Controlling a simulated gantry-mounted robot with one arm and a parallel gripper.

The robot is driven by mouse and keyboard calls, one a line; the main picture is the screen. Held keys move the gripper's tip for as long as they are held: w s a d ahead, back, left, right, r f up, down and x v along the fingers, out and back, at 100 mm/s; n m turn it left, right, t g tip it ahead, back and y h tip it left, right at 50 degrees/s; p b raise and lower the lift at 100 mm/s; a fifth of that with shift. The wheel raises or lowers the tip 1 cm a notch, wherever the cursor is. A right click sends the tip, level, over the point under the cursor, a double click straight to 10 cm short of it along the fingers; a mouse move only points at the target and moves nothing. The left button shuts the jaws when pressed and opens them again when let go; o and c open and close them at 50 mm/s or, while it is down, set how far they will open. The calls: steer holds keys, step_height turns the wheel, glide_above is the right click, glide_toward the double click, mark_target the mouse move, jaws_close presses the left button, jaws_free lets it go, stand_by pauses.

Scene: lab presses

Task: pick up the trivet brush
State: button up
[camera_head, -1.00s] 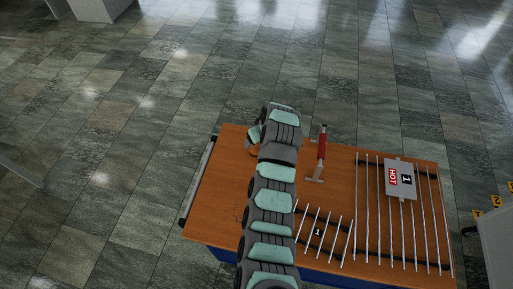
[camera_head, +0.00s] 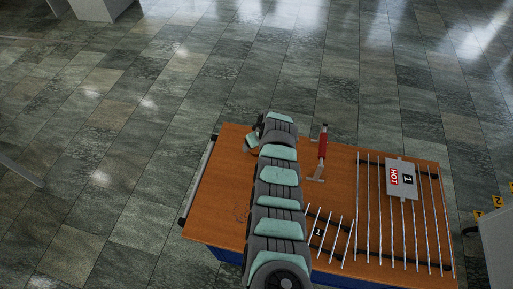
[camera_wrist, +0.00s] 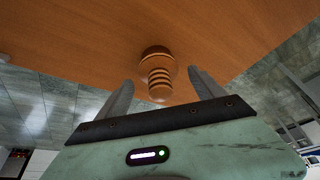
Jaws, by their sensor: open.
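In the wrist view a round, ridged wooden piece (camera_wrist: 158,82) stands out from the wooden table top, its ringed end toward me. It looks like the handle of the trivet brush, but no bristles show. My gripper (camera_wrist: 161,77) is open, with one finger on each side of this piece and a gap visible on both sides. In the head view my arm covers this spot, so the piece is hidden there. A red-handled tool with a grey crossbar (camera_head: 321,152) lies on the table to the right of my arm.
The wooden table (camera_head: 212,222) carries a large wire rack (camera_head: 367,215) with a grey "HOT 1" sign (camera_head: 400,179) on it, and a smaller rack (camera_head: 343,244) tagged 1. Bare wood lies left of my arm. A grey cabinet (camera_head: 500,235) stands at the right.

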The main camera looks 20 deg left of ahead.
steer(key=shift+f, duration=0.1)
steer(key=c, duration=1.5)
steer(key=shift+c, duration=0.2)
step_height(320, 180, up, 20)
steer(key=o, duration=0.9)
steer(key=c, duration=0.6)
steer(key=shift+c, duration=0.2)
